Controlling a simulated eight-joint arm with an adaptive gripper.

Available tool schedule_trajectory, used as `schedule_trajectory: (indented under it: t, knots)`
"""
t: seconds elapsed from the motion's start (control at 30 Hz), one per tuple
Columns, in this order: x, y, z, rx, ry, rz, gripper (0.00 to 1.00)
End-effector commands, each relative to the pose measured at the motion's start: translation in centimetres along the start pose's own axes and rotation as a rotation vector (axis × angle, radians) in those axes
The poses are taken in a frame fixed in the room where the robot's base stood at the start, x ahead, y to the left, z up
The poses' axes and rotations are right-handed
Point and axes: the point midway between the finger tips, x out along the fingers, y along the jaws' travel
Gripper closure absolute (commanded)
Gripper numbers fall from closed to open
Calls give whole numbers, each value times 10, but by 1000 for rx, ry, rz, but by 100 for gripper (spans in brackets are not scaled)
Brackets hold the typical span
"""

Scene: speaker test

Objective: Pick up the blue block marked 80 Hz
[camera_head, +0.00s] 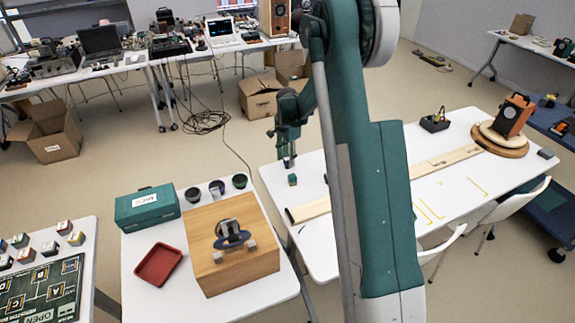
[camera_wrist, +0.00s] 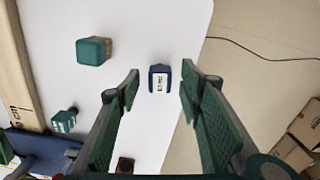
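In the wrist view a small dark blue block (camera_wrist: 152,78) with a white label lies on the white table. The label is too small to read surely. My gripper (camera_wrist: 160,82) is open. The block shows between its fingertips, with a gap on both sides; how far below the tips it lies I cannot tell. In the head view my gripper (camera_head: 289,162) points down over the left part of the long white table (camera_head: 420,235). A teal block (camera_head: 292,180) shows just below it; the blue block cannot be made out there.
In the wrist view another teal block (camera_wrist: 91,51) lies up and left, a labelled teal block (camera_wrist: 64,121) lower left, and a dark block (camera_wrist: 125,165) at the bottom. A wooden rail (camera_wrist: 25,70) runs along the left. The table edge is close on the right.

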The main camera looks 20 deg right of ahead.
Motion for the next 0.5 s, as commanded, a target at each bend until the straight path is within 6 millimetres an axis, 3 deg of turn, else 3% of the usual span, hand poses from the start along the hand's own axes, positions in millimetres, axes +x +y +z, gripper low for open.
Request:
schedule_trajectory:
  t: [0.13, 0.5]
  knots:
    - [10, 0, 0, 0, 0, 0, 63]
    - [10, 0, 0, 0, 0, 0, 63]
